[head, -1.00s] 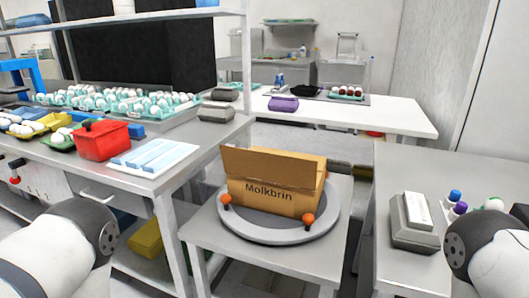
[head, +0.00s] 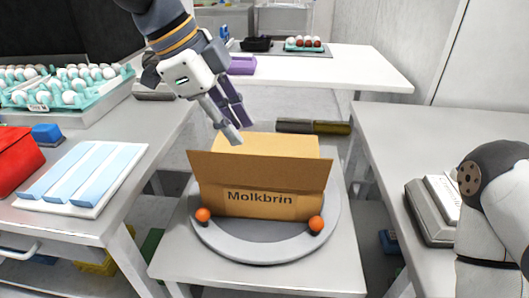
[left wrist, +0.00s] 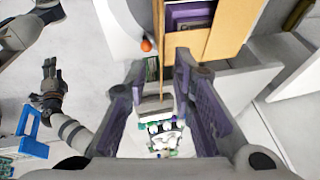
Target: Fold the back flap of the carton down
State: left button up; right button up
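The brown carton (head: 262,203), marked Molkbrin, stands on the round grey turntable (head: 265,245). Its front flap (head: 258,172) is raised and leans outward. The back flap (head: 285,144) stands up behind it; in the left wrist view the back flap (left wrist: 228,25) is a broad tan panel. Something purple (left wrist: 186,17) shows inside the open carton. My left gripper (head: 237,120) is open and empty, above the carton's back left corner. Its fingertips are close to the back flap; I cannot tell whether they touch. My right gripper (left wrist: 48,72) seems to show in the left wrist view, its opening unclear.
Orange knobs (head: 203,214) sit at the turntable's front. The left bench holds egg trays (head: 62,88), a red bin (head: 16,162) and a blue-and-white striped tray (head: 78,176). A scale (head: 430,208) stands on the right table. A white table (head: 340,66) stands behind.

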pick_arm(q)
send_over(277, 187)
jog(key=a, duration=0.2)
jog(key=f, duration=0.7)
jog(key=s+f, duration=0.1)
jog(key=f, duration=0.3)
jog(key=shift+a+f+b, duration=0.15)
jog(key=shift+f+b, duration=0.1)
jog(key=shift+b, duration=0.15)
jog(key=shift+w, duration=0.1)
grip_shut()
